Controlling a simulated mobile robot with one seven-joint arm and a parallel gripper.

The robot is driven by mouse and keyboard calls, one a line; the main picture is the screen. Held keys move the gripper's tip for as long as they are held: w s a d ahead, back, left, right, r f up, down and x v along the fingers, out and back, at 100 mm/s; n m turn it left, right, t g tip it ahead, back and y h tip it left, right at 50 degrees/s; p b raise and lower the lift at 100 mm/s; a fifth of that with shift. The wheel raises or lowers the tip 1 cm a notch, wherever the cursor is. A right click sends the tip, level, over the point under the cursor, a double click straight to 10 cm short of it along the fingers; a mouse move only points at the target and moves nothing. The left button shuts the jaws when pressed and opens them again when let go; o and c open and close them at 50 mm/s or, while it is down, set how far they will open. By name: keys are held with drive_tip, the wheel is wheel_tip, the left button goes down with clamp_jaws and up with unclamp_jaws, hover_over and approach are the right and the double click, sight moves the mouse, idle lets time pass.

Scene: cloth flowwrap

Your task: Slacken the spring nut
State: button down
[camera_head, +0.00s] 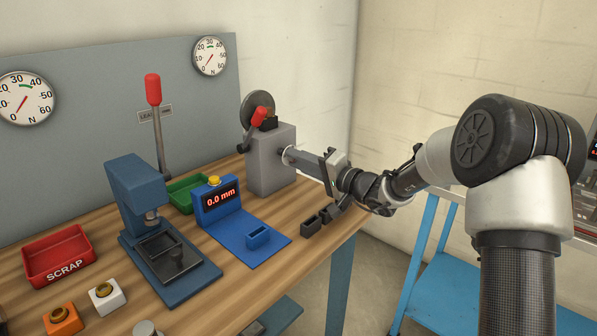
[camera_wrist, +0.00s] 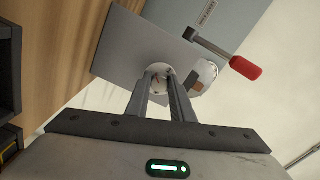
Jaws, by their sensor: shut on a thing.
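My gripper (camera_head: 289,155) reaches in from the right, level with the side of a grey box-shaped machine (camera_head: 268,172) at the back of the bench. Its fingertips are at a pale round part on that side face, which I take to be the spring nut (camera_wrist: 158,71). In the wrist view the fingers (camera_wrist: 161,84) come together on this round part, one on each side. They are closed on it, and they hide much of it. In the head view the nut is mostly covered by the fingers.
A red-handled lever (camera_wrist: 245,67) and a round disc (camera_head: 256,108) sit above the fingers on the machine. Small dark blocks (camera_head: 313,222) lie below my gripper.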

drive_tip(key=shift+f+n, duration=0.1)
drive_tip(key=shift+n, duration=1.8)
drive_tip(key=c, duration=1.5)
unclamp_jaws()
drive_tip(key=shift+c, duration=0.2)
drive_tip(key=p+v, duration=0.1)
drive_tip(key=v, duration=1.6)
drive_tip(key=shift+d+p, duration=0.2)
drive_tip(key=shift+p, duration=0.15)
drive_tip(key=shift+s, duration=0.15)
